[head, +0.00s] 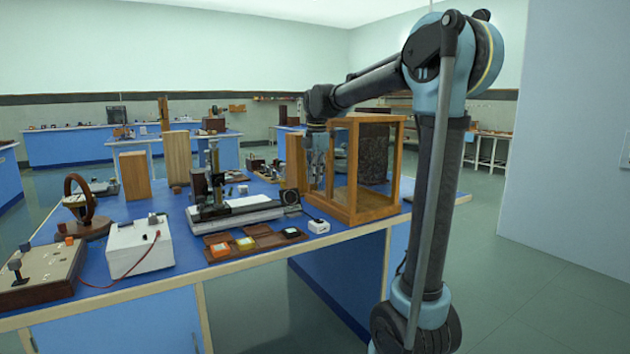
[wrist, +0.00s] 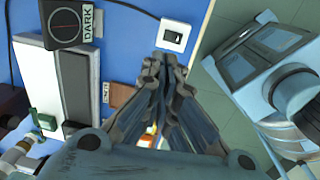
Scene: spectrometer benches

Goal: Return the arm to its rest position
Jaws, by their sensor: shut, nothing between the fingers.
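My gripper (wrist: 166,66) fills the middle of the wrist view, with its fingers together and nothing between them. It points down over the blue bench top (wrist: 140,20), near its edge. In the head view my arm rises at the right, bends at the top and reaches left over the bench. There my gripper hangs at the left side of the wooden glass-sided case (head: 372,212), partly hidden by its frame. I cannot tell its exact height above the bench.
A spectrometer-like instrument (head: 235,212) stands left of the case. A small white switch box (head: 318,227), a brown case with coloured blocks (head: 258,237) and a white box (head: 138,245) lie along the front. Open floor (head: 530,290) is at the right.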

